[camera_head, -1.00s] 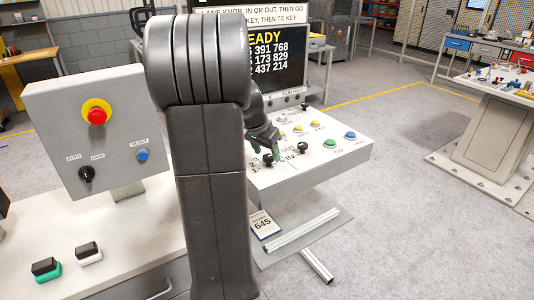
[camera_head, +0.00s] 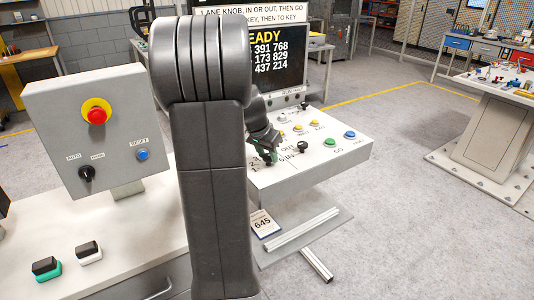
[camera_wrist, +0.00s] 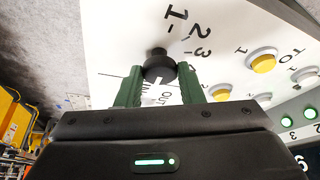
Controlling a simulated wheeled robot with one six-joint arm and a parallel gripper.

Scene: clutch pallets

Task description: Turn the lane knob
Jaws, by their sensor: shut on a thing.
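The lane knob (camera_wrist: 160,68) is a small black knob on the white panel, beside the printed marks 1, 2 and 3. My gripper (camera_wrist: 160,84) has its two green fingers on either side of the knob, shut on it, in the wrist view. In the head view my gripper (camera_head: 268,156) is low over the left part of the sloped white control panel (camera_head: 325,160). My fingers largely hide the knob there. I cannot tell exactly which number the knob points to.
Another black knob (camera_head: 303,147) stands just right of my gripper, by the IN and OUT labels. Green (camera_head: 330,142) and blue (camera_head: 350,134) buttons lie further right, yellow buttons (camera_head: 297,128) behind. A screen (camera_head: 279,57) stands behind the panel. A grey box (camera_head: 97,130) is at left.

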